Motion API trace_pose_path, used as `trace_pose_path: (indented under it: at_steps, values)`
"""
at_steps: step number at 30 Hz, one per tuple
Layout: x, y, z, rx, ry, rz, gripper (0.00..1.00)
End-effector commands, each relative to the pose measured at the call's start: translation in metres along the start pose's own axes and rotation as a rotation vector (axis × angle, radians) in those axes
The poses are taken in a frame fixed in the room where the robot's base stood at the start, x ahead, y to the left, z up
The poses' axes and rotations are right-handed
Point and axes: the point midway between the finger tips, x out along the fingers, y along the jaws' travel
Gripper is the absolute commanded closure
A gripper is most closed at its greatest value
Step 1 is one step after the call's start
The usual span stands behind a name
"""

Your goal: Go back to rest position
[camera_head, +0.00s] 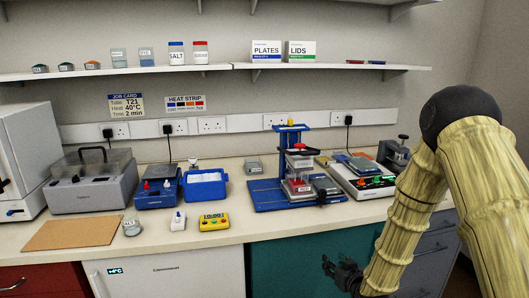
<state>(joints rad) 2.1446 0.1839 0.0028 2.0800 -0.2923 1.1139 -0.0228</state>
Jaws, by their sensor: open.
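My gripper (343,271) is at the bottom of the head view, in front of the teal cupboard door and below the bench's front edge. It is dark, open and empty. My arm fills the right side of the view in a yellow ribbed cover, with the gripper hanging low to its left. The gripper is apart from everything on the bench (265,222).
On the bench stand a blue stand (287,150), a white device with lit buttons (365,178), a blue tray (204,185), a yellow timer (214,222), a cork mat (72,234) and a grey lidded bath (93,185). A shelf (140,71) runs above.

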Motion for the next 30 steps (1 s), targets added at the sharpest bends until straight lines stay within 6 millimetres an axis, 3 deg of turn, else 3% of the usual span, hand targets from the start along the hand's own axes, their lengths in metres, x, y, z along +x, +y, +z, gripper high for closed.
trace_pose_path:
  at_steps: [1, 8, 14, 18, 24, 30]
  values:
    - [-0.008, -0.005, 0.03, 0.008, -0.061, 0.003, 0.59]
    - [-0.06, -0.021, 0.151, 0.047, -0.332, 0.033, 0.59]
    - [-0.126, -0.036, 0.246, 0.078, -0.573, 0.062, 0.59]
    - [-0.181, -0.047, 0.304, 0.096, -0.744, 0.086, 0.59]
    - [-0.27, -0.061, 0.369, 0.117, -0.982, 0.121, 0.59]
    - [-0.335, -0.07, 0.401, 0.129, -1.142, 0.149, 0.59]
